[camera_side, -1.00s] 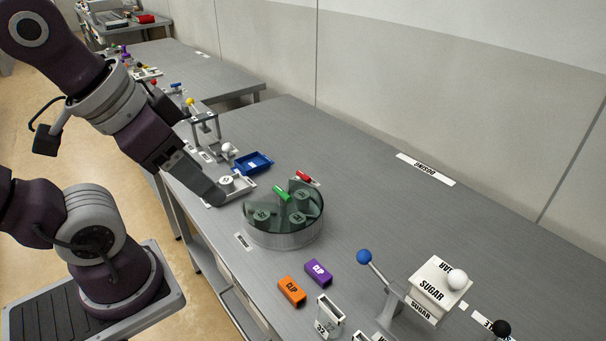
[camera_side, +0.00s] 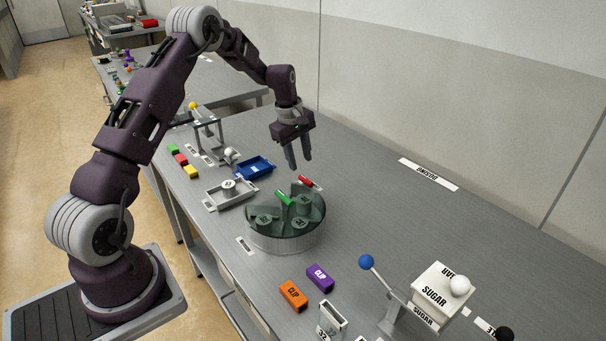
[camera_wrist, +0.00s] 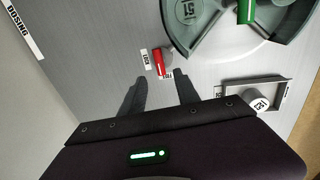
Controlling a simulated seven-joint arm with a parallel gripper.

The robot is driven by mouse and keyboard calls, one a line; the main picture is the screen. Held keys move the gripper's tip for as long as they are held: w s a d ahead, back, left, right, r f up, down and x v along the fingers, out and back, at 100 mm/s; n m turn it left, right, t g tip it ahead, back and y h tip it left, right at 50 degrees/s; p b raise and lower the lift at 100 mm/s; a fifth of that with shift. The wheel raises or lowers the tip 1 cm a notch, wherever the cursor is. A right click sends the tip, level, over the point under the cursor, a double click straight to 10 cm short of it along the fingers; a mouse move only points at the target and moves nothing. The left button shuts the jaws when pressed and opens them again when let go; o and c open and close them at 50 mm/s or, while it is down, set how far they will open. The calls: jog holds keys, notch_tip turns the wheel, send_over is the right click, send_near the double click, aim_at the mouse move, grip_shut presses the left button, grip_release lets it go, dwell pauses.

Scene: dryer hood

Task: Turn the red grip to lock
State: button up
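The red grip (camera_side: 308,181) is a small red handle at the far edge of the round dryer hood base (camera_side: 287,243), with white label plates beside it. In the wrist view the red grip (camera_wrist: 158,62) lies just beyond my fingertips, slightly left of the middle, between two small labels. My gripper (camera_side: 299,166) hangs above and behind the grip, fingers pointing down. The green grip (camera_side: 284,197) sits on top of the round unit, which holds several numbered cups.
A blue tray (camera_side: 254,167) and a grey tray with a round weight (camera_side: 229,185) stand left of the round unit. Orange (camera_side: 293,295) and purple (camera_side: 320,277) clip blocks lie in front. A sugar box (camera_side: 441,287) and blue-knobbed lever (camera_side: 366,262) stand right. The table behind is mostly clear.

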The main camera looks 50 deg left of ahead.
aim_at(304, 178)
jog(key=f, duration=0.3)
jog(key=w+f, duration=0.1)
jog(key=f, duration=0.2)
jog(key=shift+w+f, duration=0.1)
jog(key=shift+f, duration=0.05)
grip_shut()
